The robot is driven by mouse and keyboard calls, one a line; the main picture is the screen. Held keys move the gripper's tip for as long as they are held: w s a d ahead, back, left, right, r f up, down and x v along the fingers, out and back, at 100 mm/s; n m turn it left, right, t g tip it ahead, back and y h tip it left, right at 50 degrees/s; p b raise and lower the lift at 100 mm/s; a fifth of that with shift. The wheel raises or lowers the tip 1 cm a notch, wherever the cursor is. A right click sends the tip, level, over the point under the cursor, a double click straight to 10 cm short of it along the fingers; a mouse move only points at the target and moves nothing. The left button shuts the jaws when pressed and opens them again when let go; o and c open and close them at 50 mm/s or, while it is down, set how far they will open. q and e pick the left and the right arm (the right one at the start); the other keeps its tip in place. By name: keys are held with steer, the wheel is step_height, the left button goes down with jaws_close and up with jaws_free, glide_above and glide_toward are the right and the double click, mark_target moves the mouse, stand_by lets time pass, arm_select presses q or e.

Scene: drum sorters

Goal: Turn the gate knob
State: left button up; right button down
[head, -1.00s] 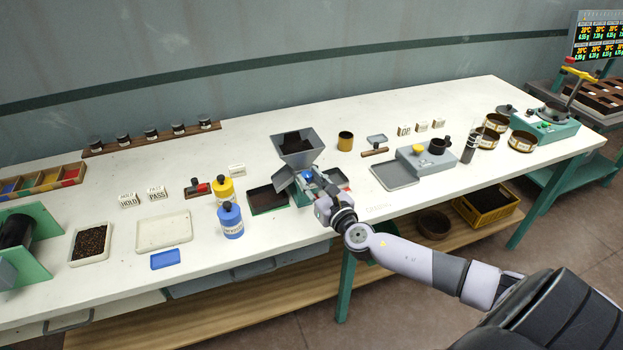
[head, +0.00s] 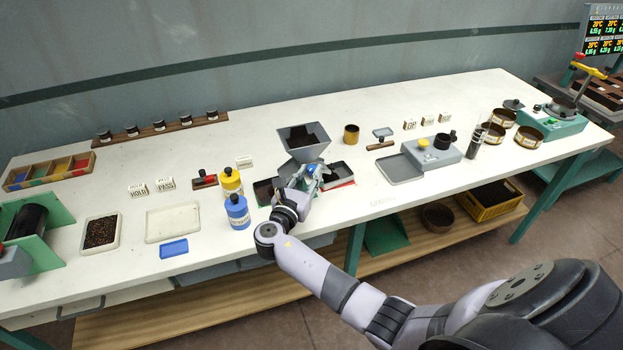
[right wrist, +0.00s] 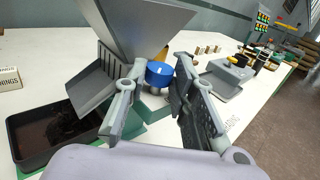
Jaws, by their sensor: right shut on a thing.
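The gate knob is a blue round cap with a white mark, seen in the right wrist view (right wrist: 160,73). It sits on the front of a grey hopper machine, whose funnel (head: 303,141) holds dark material. My right gripper (head: 307,177) is at the machine's front. In the right wrist view its two fingers (right wrist: 156,88) stand on either side of the knob, shut on it. In the head view the gripper hides most of the knob. A grey slatted chute (right wrist: 83,85) slopes down left of the knob. My left gripper is not in view.
A dark tray (right wrist: 55,130) lies below the chute. A blue bottle (head: 237,212) and a yellow bottle (head: 231,181) stand close left of my right gripper. A grey scale-like unit (head: 432,153) with a flat tray stands to the right. The table front between is clear.

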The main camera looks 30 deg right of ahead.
steer(key=m+g+b, duration=0.1)
steer(key=m+g+h+b, duration=0.2)
steer(key=g, duration=0.1)
steer(key=shift+w+a+f, duration=0.2)
steer(key=shift+w+f, duration=0.05)
steer(key=shift+w, duration=0.1)
steer(key=shift+w+r+m+g+h+b, duration=0.15)
steer(key=shift+m+g+h+b, duration=0.35)
steer(key=shift+m+g+b, duration=0.6)
steer(key=shift+r+g, duration=0.1)
steer(key=shift+g, duration=0.2)
steer(key=c, duration=1.3)
jaws_free()
steer(key=v, duration=0.8)
